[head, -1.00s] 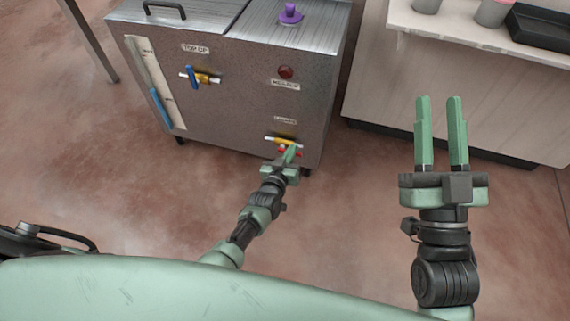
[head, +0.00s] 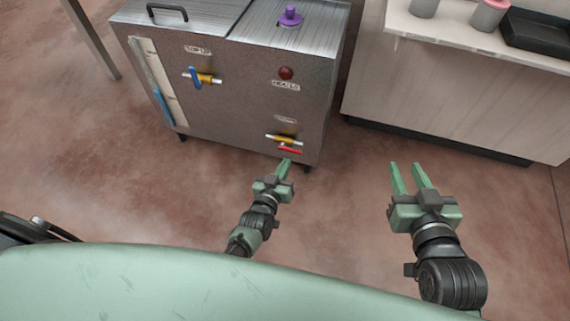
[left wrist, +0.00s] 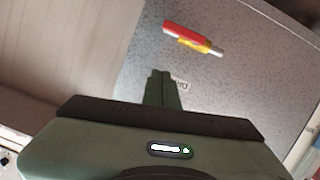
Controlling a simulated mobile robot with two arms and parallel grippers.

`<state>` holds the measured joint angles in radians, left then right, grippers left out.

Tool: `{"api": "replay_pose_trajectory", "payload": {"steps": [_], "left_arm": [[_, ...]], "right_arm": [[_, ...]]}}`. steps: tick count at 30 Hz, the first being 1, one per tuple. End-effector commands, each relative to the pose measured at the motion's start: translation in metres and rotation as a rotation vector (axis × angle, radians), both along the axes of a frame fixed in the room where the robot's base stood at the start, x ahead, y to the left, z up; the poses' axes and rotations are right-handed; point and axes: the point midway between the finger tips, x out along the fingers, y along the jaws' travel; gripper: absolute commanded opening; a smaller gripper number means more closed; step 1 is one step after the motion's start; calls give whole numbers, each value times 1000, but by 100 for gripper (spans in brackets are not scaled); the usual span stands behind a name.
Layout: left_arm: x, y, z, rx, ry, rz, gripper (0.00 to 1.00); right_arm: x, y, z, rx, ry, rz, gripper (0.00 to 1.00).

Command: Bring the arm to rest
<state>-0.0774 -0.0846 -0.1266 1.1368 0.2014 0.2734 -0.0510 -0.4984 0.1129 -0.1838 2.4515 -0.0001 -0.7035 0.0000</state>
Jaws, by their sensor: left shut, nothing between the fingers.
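My left gripper (head: 284,168) is shut and empty in the head view, over the floor just in front of the grey machine's lower right corner. Its closed fingers (left wrist: 163,88) also show in the left wrist view. They are apart from the red-handled valve (head: 288,145), which has a yellow body and sits low on the machine front. That valve also shows in the left wrist view (left wrist: 188,38). My right gripper (head: 404,178) is open and empty at the right of the head view, over bare floor.
The grey machine (head: 235,105) carries a blue-handled valve (head: 195,77), a red indicator (head: 286,73) and a purple knob (head: 290,16) on top. A counter (head: 440,90) with cups and a black tray (head: 540,35) stands at right. The floor between is clear.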

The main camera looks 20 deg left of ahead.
Motion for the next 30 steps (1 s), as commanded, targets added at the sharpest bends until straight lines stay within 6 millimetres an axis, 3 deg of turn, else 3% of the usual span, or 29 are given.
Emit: {"api": "replay_pose_trajectory", "payload": {"steps": [13,17,20,30], "left_arm": [[0,0,0,0,0,0,0],[0,2,10,8,-2,-11,0],[-2,5,32,27,-2,-36,0],[-44,12,156,146,27,-146,0]], "right_arm": [[0,0,0,0,-2,0,33],[0,0,1,1,-3,0,33],[0,0,1,1,-3,0,33],[0,0,0,1,-3,0,33]]}}
